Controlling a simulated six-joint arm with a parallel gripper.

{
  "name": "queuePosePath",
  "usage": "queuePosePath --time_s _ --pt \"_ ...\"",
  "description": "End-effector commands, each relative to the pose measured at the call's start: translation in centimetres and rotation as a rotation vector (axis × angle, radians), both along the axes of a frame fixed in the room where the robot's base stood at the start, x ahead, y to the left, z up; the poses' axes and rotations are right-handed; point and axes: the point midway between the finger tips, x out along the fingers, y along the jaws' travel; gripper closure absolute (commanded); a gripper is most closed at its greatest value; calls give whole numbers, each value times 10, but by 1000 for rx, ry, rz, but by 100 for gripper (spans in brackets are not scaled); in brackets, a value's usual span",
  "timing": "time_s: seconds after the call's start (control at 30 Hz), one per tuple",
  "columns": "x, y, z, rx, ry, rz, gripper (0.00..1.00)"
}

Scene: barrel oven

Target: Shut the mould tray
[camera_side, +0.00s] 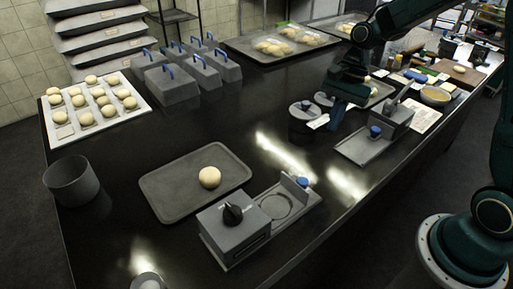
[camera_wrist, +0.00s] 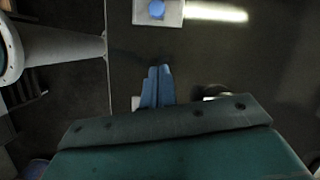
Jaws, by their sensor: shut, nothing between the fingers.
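A grey box with a black knob (camera_side: 233,213) stands at the table's front. From its right side a grey tray with a ring-shaped recess (camera_side: 290,212) sticks out, with an upright end plate and a blue knob (camera_side: 302,181); I take this as the mould tray, and it is pulled out. My gripper (camera_side: 336,114) is above the table, behind and right of this tray and apart from it. In the wrist view its blue-grey fingers (camera_wrist: 157,84) are together and empty. A pale plate with a blue knob (camera_wrist: 157,10) shows at the top there; I cannot tell which unit it belongs to.
A second grey unit with a lever (camera_side: 392,118) has a flat plate and blue knob (camera_side: 375,132) near my gripper. Round lidded tins (camera_side: 305,111) stand close by. A dark tray (camera_side: 165,190) holds a dough ball (camera_side: 209,177). Dark table is bare behind the mould tray.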

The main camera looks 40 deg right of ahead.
Motion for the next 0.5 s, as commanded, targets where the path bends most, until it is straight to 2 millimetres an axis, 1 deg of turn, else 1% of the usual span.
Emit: queuePosePath --time_s 0.03,0.2,0.5 --pt "3 -2 -7 11 23 -29 100" --pt "7 -5 -19 30 59 -82 100" --pt "8 -5 -22 34 66 -92 100"
